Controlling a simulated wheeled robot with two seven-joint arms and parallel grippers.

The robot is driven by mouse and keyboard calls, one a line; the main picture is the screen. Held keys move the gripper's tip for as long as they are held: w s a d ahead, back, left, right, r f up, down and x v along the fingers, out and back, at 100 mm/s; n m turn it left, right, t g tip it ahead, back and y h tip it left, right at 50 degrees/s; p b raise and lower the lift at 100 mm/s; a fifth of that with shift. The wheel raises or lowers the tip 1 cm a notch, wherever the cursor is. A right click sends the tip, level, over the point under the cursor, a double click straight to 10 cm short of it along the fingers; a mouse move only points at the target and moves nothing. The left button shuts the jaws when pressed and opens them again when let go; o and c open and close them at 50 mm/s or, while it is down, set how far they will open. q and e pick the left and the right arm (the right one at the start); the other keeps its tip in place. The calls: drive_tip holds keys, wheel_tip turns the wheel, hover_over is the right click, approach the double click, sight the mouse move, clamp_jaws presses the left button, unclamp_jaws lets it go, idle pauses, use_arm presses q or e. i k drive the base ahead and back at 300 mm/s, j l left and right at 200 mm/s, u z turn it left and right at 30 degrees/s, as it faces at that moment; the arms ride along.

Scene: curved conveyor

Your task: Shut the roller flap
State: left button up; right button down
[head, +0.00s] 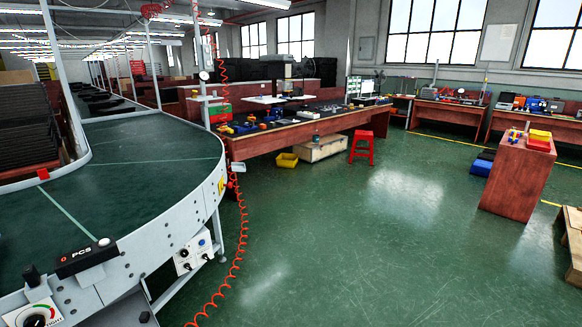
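The curved conveyor (125,178) with a dark green belt fills the left of the head view. Its pale grey side wall (165,243) curves round toward the front. I cannot pick out a roller flap for certain, nor tell whether one is open or shut. Neither of my grippers is in view.
A black counter box (85,258) and a dial panel (35,315) sit on the conveyor's near edge. A coiled red cable (238,240) hangs to the floor beside it. A long workbench (300,130) and a red stool (362,147) stand behind. The green floor (390,250) is largely clear.

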sight(235, 166)
drive_tip(key=i, duration=2.95)
drive_tip(key=l+z, duration=0.05)
drive_tip(key=l, duration=0.05)
